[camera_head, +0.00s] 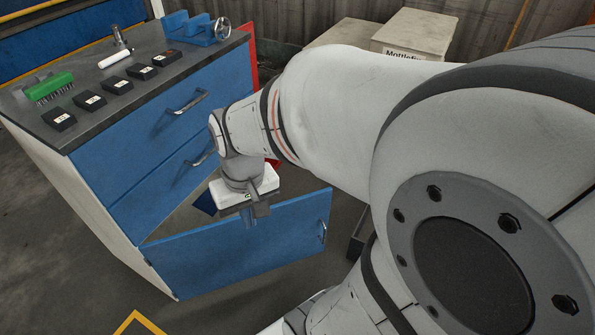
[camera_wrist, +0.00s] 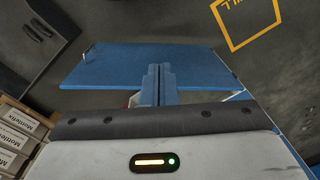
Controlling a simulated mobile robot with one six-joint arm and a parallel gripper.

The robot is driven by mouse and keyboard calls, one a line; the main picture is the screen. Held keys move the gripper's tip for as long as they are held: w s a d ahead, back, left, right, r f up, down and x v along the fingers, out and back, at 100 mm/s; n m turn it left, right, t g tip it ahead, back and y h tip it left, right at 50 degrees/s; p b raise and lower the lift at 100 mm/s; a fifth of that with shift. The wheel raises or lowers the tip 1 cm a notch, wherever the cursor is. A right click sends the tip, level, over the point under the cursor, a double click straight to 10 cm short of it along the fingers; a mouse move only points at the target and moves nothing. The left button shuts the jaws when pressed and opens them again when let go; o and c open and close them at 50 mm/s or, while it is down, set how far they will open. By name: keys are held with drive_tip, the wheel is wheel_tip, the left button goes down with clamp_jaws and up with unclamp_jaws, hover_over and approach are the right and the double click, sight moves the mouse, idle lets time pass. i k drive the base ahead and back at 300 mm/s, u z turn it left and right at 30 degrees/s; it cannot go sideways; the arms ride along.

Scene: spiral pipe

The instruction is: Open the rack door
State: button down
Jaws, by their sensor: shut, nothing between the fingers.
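The rack door (camera_head: 240,245) is a blue panel at the bottom of the rack, standing swung outward with a gap behind it. Its left end is at the rack's front corner, and its silver handle (camera_head: 322,232) is near the free right end. My gripper (camera_head: 251,217) is at the door's upper edge, around mid-length, away from the handle. The wrist view shows the fingers (camera_wrist: 158,80) closed together and empty, over the blue door (camera_wrist: 100,68). I cannot tell whether they touch it. The rack interior is mostly hidden.
Above the door are blue drawers (camera_head: 165,135) with handles. The grey rack top (camera_head: 110,95) carries black labelled blocks, a green brush (camera_head: 50,87) and a blue vise (camera_head: 195,27). Boxes (camera_head: 415,33) stand behind my arm. Floor in front of the door is clear.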

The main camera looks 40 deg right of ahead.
sight(192, 263)
drive_tip(key=k, duration=1.25)
drive_tip(key=z, duration=0.45)
drive_tip(key=i, duration=1.55)
drive_tip(key=u, duration=0.05)
